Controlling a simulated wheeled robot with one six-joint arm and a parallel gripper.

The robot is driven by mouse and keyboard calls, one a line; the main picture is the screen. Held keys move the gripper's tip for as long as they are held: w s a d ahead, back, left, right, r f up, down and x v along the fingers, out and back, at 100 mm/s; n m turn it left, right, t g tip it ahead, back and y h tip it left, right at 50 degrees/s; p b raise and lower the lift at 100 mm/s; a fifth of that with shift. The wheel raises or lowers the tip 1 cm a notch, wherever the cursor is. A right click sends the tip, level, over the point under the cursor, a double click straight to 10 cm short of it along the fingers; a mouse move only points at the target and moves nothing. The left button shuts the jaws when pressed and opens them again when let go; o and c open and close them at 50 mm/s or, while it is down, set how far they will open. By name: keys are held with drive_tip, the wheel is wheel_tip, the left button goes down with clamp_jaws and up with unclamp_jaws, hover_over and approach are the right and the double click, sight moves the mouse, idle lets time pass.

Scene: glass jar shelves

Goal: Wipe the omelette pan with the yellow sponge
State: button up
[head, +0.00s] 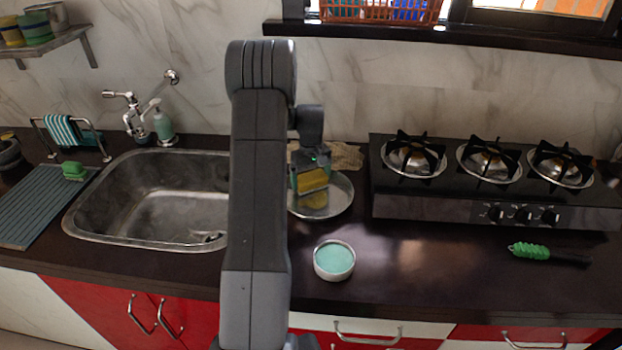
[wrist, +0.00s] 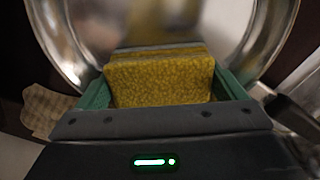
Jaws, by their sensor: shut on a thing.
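The yellow sponge (head: 312,181) is held in my gripper (head: 310,184) over the omelette pan. In the wrist view the sponge (wrist: 158,82) sits between the green fingers of my gripper (wrist: 160,88). The omelette pan (head: 338,201) is a shiny round metal pan on the dark counter, just right of my arm, which hides its left part. Its curved inner wall (wrist: 68,38) surrounds the sponge in the wrist view. I cannot tell whether the sponge touches the pan floor.
A sink (head: 150,200) lies left of my arm. A three-burner stove (head: 490,190) stands at right. A round tub of pale green paste (head: 334,260) sits in front of the pan, and a green brush (head: 530,251) lies front right. A crumpled beige cloth (head: 345,156) lies behind the pan.

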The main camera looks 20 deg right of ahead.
drive_tip(key=shift+r+p, duration=1.9)
drive_tip(key=shift+r, duration=1.6)
drive_tip(key=s, duration=0.5)
drive_tip(key=shift+s+d, duration=0.1)
drive_tip(key=shift+d, duration=0.05)
drive_tip(key=shift+f, duration=0.15)
drive_tip(key=shift+f+b, duration=1.85)
drive_tip(key=shift+f, duration=0.7)
